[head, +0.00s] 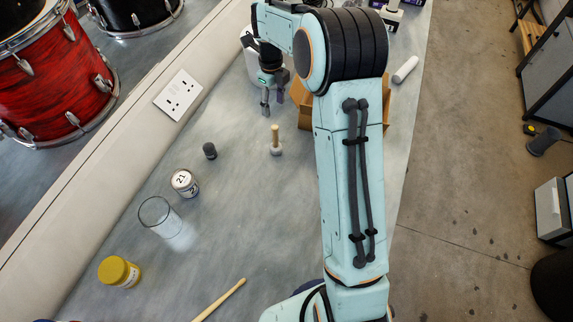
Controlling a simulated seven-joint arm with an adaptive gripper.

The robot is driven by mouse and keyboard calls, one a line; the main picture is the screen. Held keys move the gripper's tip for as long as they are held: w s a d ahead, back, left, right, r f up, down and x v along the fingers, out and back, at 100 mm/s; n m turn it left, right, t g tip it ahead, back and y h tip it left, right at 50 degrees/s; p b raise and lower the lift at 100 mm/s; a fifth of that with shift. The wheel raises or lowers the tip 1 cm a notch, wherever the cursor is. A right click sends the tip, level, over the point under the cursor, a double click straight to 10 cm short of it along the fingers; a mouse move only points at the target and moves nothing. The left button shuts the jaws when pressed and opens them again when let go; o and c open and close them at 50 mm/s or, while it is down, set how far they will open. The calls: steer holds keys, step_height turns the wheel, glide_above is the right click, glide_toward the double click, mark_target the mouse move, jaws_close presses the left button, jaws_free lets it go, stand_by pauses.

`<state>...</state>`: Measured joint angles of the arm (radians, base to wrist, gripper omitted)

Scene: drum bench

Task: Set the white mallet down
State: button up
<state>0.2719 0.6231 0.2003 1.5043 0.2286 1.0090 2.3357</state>
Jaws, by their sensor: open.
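The white mallet (276,149) stands upright on the grey bench, its pale head down and its short wooden handle pointing up. My gripper (272,108) is open, with its dark fingers pointing down. In the head view it shows just above the top of the handle, with a small gap between them. Nothing shows between the fingers.
A cardboard box (301,116) is close right of my gripper, partly hidden by my arm. A dark small object (210,151), a can (185,184), a clear glass (157,213), a yellow jar (119,272) and a drumstick (219,300) are on the bench.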

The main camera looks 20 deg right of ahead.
steer(key=s+a+r+n, duration=0.3)
steer(key=s+r+n, duration=0.1)
steer(key=s+n, duration=0.25)
steer(key=s+a+r+n, duration=0.2)
steer(key=s+r+n, duration=0.2)
steer(key=s+n, duration=0.3)
steer(key=s+a+n, duration=0.2)
steer(key=s+n, duration=0.6)
steer(key=n, duration=0.1)
steer(key=s+a+n, duration=0.2)
steer(key=s+n, duration=0.7)
steer(key=shift+f+y, duration=0.35)
steer(key=shift+y, duration=0.05)
